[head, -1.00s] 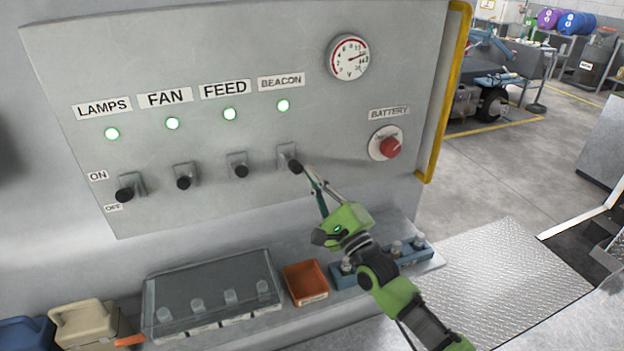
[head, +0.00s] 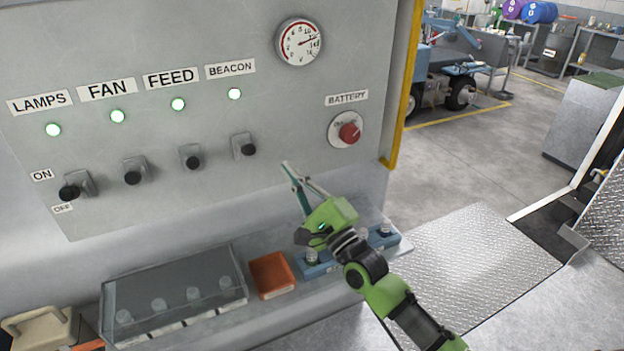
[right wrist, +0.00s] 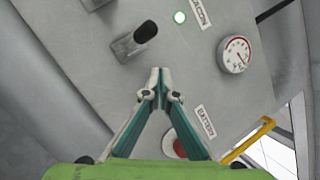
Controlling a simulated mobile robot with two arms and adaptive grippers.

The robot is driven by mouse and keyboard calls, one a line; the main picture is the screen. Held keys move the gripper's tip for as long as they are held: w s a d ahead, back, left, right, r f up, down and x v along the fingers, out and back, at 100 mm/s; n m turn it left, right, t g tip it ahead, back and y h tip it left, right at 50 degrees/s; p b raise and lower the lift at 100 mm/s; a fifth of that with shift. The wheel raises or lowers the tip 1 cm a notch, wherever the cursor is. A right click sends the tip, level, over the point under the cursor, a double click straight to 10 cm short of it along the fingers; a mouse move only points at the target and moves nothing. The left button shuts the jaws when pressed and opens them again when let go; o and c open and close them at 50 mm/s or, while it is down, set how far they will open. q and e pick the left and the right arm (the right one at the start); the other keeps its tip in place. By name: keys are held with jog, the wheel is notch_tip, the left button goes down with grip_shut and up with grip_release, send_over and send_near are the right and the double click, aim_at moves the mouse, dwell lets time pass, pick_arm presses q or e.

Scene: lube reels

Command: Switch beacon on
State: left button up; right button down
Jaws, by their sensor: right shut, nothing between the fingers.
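The beacon switch (head: 243,146) is a black-tipped lever on the grey panel (head: 290,110), under the BEACON label (head: 231,69). The green light (head: 234,94) above it is lit. In the right wrist view the lever (right wrist: 145,32) shows up and left of the fingertips. My right gripper (head: 288,166) is shut and empty, to the right of the beacon switch and a little below it, apart from it. In the right wrist view its fingertips (right wrist: 160,70) meet. My left gripper is not in view.
Lamps (head: 70,191), fan (head: 132,177) and feed (head: 192,161) switches sit left, their lights also green. A red battery knob (head: 350,132) and a gauge (head: 299,42) are at right. Below is a ledge with a clear-covered box (head: 175,290) and an orange tray (head: 271,274).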

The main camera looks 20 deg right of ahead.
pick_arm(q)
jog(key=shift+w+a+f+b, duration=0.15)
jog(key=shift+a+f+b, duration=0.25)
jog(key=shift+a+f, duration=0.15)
pick_arm(e)
jog(key=s+d+r, duration=0.1)
jog(key=s+r, duration=0.1)
jog(key=s, duration=0.3)
jog(key=shift+s+d+r, duration=0.15)
jog(key=shift+s+d, duration=0.1)
jog(key=shift+s, duration=0.15)
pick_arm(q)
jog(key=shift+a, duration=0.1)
